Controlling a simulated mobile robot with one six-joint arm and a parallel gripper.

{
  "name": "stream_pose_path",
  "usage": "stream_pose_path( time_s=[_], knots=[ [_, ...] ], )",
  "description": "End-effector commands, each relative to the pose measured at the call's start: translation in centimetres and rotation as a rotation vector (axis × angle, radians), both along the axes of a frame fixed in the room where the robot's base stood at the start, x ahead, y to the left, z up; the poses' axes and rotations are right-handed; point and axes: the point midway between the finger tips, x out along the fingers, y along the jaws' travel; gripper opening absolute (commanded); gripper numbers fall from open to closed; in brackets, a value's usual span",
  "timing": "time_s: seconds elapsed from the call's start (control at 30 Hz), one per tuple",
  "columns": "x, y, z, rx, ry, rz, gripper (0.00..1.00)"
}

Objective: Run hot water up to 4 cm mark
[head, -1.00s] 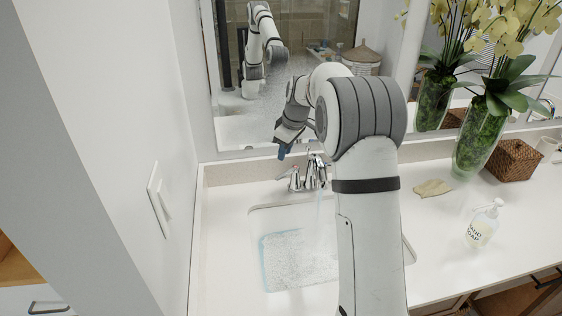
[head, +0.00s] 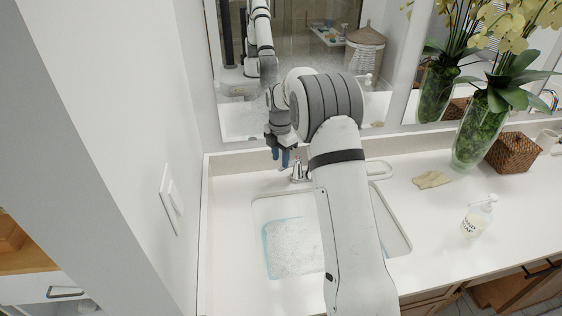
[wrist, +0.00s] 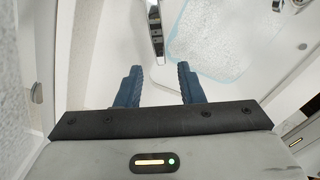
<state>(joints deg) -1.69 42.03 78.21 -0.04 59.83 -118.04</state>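The white sink (head: 262,208) is set in the counter. A rippled, blue-edged patch of water (head: 292,247) covers its bottom, and it also shows in the wrist view (wrist: 222,32). A chrome faucet handle (head: 298,173) stands behind the sink; a chrome lever (wrist: 155,25) shows ahead of my fingers in the wrist view. My gripper (head: 284,157) is beside the handle, pointing down. In the wrist view my gripper (wrist: 160,75) has its blue fingers apart with nothing between them. My arm hides the spout and part of the sink in the head view. I cannot see a 4 cm mark.
A soap bottle (head: 478,217), a tan cloth (head: 431,180), a wicker box (head: 512,152) and a vase of orchids (head: 478,130) stand on the right of the counter. A wall with a switch (head: 171,199) is close on the left. The mirror (head: 300,60) rises behind the faucet.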

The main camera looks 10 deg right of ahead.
Motion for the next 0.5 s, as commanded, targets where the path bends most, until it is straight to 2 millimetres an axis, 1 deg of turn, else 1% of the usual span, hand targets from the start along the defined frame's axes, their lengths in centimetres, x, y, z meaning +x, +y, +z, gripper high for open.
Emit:
stream_pose_path(
  time_s=[0.1,0.2,0.33,0.5],
  knots=[
    [0.0,0.0,-1.6,0.001,0.003,-0.001,0.35],
    [0.0,-0.1,-2.4,0.001,0.0,-0.002,0.35],
    [0.0,-0.1,-3.0,0.0,-0.001,-0.003,0.35],
    [0.0,-0.1,-3.0,0.001,-0.002,-0.004,0.35]
  ],
)
